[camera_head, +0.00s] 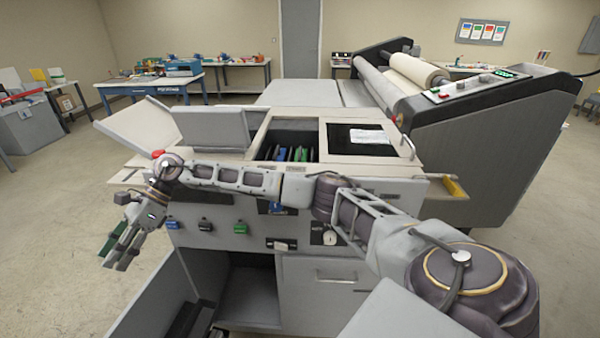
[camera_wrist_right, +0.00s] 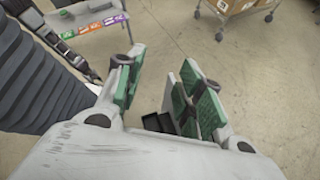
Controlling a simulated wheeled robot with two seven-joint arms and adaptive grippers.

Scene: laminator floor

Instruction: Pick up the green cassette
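Several upright cassettes stand in the open bay of the grey machine in the head view. A green cassette (camera_head: 301,154) is at the right of the row, with blue and more green beside it. My right gripper (camera_head: 118,252) hangs at the far left, outside the machine and well away from the bay, pointing down. In the right wrist view, its green-padded fingers (camera_wrist_right: 163,78) are spread, with nothing held between them. The arm crosses in front of the machine and hides part of its front. My left gripper is not in view.
The machine's lid panels (camera_head: 212,130) stand raised left of the bay. A dark window with white paper (camera_head: 370,136) lies right of it. Below, a lower compartment (camera_head: 250,290) is open. A large roller unit (camera_head: 480,140) stands behind right. Floor is clear at left.

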